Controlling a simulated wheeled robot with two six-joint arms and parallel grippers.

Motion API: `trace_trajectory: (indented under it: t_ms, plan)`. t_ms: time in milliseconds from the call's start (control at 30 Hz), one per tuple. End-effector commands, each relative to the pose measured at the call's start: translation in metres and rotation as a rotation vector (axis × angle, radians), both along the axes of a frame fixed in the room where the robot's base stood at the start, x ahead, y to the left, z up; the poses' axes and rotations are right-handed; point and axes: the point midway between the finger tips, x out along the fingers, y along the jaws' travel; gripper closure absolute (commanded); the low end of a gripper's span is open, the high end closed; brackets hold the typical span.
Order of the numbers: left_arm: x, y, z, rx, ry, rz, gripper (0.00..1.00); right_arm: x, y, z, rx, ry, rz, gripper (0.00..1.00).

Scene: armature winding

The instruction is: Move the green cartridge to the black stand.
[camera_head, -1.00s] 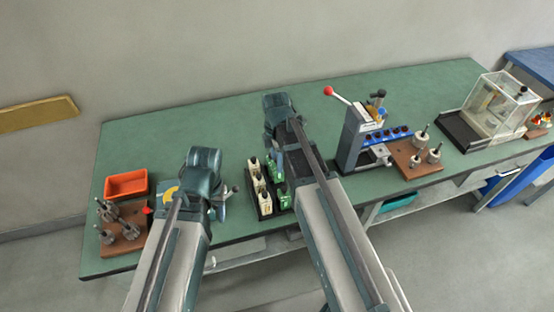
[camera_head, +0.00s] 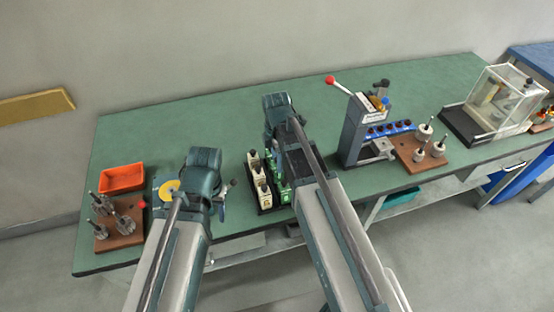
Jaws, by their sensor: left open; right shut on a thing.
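Green cartridges (camera_head: 285,196) stand in a dark rack (camera_head: 266,211) at the table's middle front, beside a row of cream ones (camera_head: 264,194). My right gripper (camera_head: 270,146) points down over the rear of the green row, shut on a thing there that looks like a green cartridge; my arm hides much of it. I cannot tell whether that cartridge is clear of the rack. My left gripper (camera_head: 207,192) is open, left of the rack, its fingers mostly hidden by its own wrist. No separate black stand can be made out for certain.
An orange bin (camera_head: 122,178) and a brown block with metal parts (camera_head: 119,233) are at left, near a yellow disc (camera_head: 169,188). A red-handled press (camera_head: 354,128), another brown block (camera_head: 413,160) and a clear case (camera_head: 497,95) are at right. The table's back is clear.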

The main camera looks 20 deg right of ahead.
Motion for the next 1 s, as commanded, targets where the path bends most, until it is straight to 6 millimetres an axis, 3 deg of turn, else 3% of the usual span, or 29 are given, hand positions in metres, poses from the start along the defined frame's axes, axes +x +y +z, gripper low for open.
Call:
trace_trajectory:
  t_ms: [1000]
  plan:
    - [0.0, 0.0, -0.023, 0.0, 0.0, 0.0, 0.5, 0.0, 0.0, -0.023, 0.0, 0.0, 0.0, 1.0]
